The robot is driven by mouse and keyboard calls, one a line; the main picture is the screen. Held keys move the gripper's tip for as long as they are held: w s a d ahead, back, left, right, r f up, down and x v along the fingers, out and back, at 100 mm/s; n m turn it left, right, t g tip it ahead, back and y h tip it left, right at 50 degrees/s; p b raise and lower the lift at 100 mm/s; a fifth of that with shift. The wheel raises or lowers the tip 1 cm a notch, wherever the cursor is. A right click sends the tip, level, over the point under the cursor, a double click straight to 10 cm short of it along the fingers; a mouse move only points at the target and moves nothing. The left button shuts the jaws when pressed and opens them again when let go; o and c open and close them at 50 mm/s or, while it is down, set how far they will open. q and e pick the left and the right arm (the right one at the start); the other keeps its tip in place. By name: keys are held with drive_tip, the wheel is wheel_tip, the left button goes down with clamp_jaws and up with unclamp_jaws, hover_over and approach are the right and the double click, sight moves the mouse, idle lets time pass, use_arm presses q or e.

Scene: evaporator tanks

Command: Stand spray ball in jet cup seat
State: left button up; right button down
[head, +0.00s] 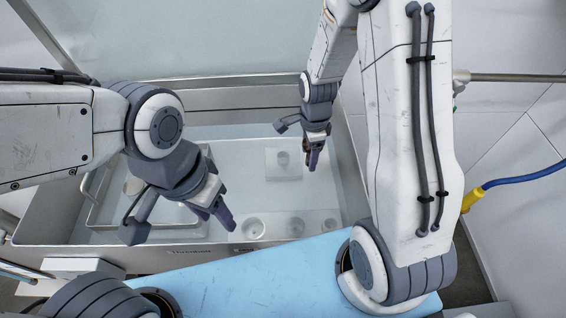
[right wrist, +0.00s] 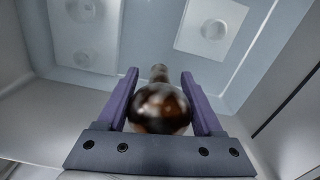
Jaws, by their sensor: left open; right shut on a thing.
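My right gripper (head: 314,158) hangs over the tank, just right of a pale square plate with a round cup seat (head: 283,158) in it. In the right wrist view its purple fingers (right wrist: 160,95) are shut on a shiny metal spray ball (right wrist: 160,110), whose narrow neck points away from the palm. I cannot make out the ball in the head view. The cup seat (right wrist: 213,29) also shows in the right wrist view, apart from the ball and beyond it to the right. I cannot tell which seat is the jet cup seat. My left gripper (head: 222,217) is open and empty.
A strip near the tank's front has round cups (head: 253,228) and (head: 297,227). A wire-handled tray (head: 108,212) with a small round cup (head: 133,187) stands at the left. A blue surface (head: 240,285) lies in front.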

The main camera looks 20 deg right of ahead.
drive_tip(key=p, duration=0.1)
hover_over(282, 153)
drive_tip(key=s, duration=0.2)
drive_tip(key=f, duration=0.6)
drive_tip(key=shift+w+a+f, duration=0.15)
drive_tip(key=shift+w+f, duration=0.05)
drive_tip(key=shift+f, duration=0.2)
wheel_tip(282, 153, down, 3)
drive_tip(key=shift+f+p, duration=0.2)
drive_tip(key=shift+p, duration=0.2)
drive_tip(key=shift+f, duration=0.25)
drive_tip(key=shift+f, duration=0.15)
drive_tip(key=shift+c, duration=0.2)
unclamp_jaws()
